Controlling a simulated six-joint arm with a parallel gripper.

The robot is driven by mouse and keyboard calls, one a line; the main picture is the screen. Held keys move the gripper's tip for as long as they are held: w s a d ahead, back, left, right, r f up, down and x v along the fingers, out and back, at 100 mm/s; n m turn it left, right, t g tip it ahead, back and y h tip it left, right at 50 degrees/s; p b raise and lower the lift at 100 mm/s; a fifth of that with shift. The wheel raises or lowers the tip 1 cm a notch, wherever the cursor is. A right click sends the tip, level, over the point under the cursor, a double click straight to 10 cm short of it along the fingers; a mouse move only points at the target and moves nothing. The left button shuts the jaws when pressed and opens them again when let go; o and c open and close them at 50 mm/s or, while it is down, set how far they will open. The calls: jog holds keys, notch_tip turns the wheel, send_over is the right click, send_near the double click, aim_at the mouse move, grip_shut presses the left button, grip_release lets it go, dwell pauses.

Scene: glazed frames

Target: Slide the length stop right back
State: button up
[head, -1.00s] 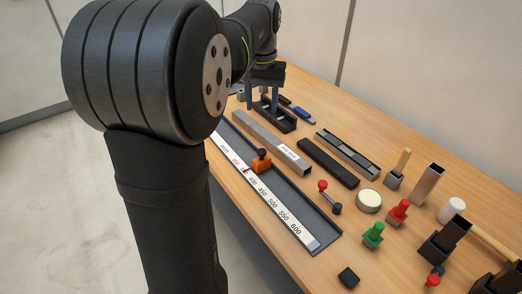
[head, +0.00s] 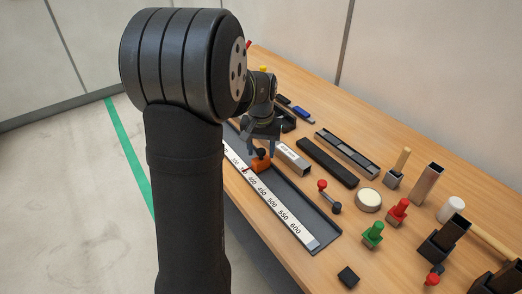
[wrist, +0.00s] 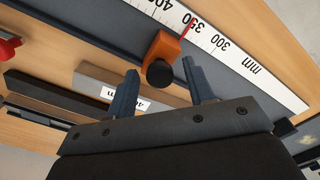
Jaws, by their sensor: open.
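My gripper (head: 262,151) is open above the stop. In the wrist view its two blue fingers (wrist: 159,72) appear on either side of the black knob. I cannot tell whether either finger touches it.
A square metal tube (head: 294,158) with a white label lies right beside the rail, close to my gripper. A black bar (head: 328,162) and a channel (head: 347,152) lie beyond it. The rail beyond the stop is clear.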

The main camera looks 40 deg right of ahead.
jog(key=shift+f, duration=0.4)
grip_shut()
jog(key=s, duration=2.7)
jog(key=shift+s, duration=0.1)
grip_release()
notch_tip(320, 180, up, 18)
jog(key=shift+f, duration=0.25)
